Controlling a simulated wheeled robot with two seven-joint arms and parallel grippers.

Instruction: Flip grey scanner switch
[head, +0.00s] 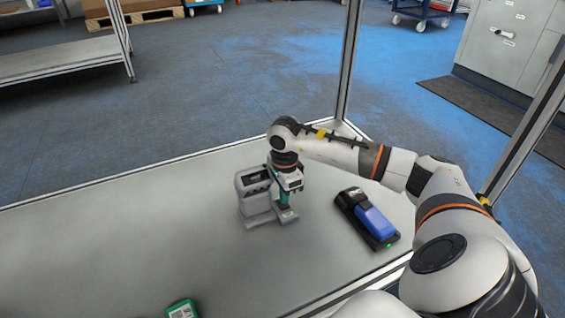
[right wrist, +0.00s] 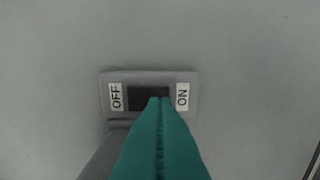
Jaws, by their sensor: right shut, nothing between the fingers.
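The grey scanner (head: 255,198) stands upright on the table in the middle of the head view. Its switch plate (head: 289,217) is at its lower right. In the right wrist view the grey switch plate (right wrist: 192,78) carries an OFF label (right wrist: 116,96) on the left and an ON label (right wrist: 183,97) on the right. The black switch (right wrist: 146,94) sits between them. My right gripper (right wrist: 160,101) is shut and empty, its teal fingers pointing down over the switch's right part, near ON. I cannot tell whether the tips touch it. My left gripper is out of view.
A black and blue device (head: 372,220) with a green light lies on the table to the right of the scanner. A green item with a white label (head: 182,310) is at the bottom edge. The table (head: 130,235) left of the scanner is clear. A metal frame post (head: 349,60) rises behind.

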